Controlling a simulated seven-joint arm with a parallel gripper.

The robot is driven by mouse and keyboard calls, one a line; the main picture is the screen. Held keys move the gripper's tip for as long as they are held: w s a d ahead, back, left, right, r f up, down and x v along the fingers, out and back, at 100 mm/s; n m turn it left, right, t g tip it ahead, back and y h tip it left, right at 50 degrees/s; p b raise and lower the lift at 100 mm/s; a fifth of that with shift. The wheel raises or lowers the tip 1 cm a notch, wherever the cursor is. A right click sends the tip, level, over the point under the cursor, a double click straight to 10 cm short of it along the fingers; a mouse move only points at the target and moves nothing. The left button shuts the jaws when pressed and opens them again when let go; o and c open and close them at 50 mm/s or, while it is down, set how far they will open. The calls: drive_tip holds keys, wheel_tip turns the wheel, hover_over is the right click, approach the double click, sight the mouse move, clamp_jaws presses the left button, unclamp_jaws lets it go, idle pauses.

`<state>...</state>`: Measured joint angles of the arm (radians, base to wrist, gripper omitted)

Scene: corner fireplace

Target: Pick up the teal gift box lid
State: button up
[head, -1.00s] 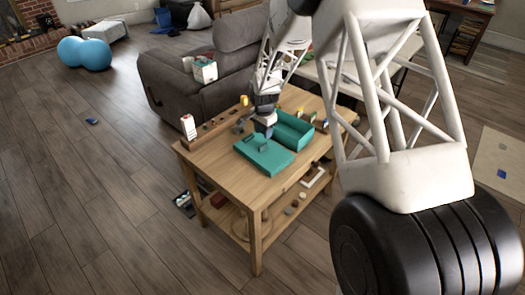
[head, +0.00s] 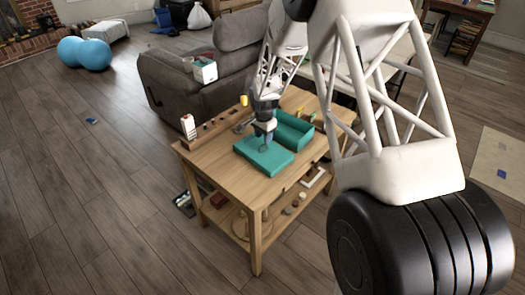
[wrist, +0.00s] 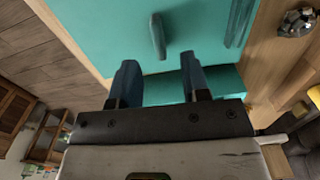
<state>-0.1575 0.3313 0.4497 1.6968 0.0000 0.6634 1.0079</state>
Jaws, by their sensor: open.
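The teal gift box lid (head: 264,160) lies flat on the wooden table, beside the open teal box (head: 294,128). In the wrist view the lid (wrist: 110,30) fills the upper middle, with a raised teal handle (wrist: 158,36) standing on it. My gripper (head: 266,147) is over the lid. In the wrist view its two blue-grey fingers (wrist: 160,72) are apart, with nothing between them. The handle is just beyond the fingertips, roughly in line with the gap. In the head view the gripper partly covers the handle, and I cannot tell whether it touches the lid.
A wooden rack with a white box (head: 188,126) stands along the table's left edge. A yellow item (head: 244,101) and a metal part (wrist: 296,21) lie near the lid. A grey armchair (head: 195,80) stands behind the table. The table's front corner is bare.

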sight(263, 145)
drive_tip(key=shift+f, duration=0.1)
drive_tip(key=shift+s+a+f, duration=0.1)
drive_tip(key=shift+f, duration=2.4)
drive_tip(key=shift+c, duration=0.4)
clamp_jaws()
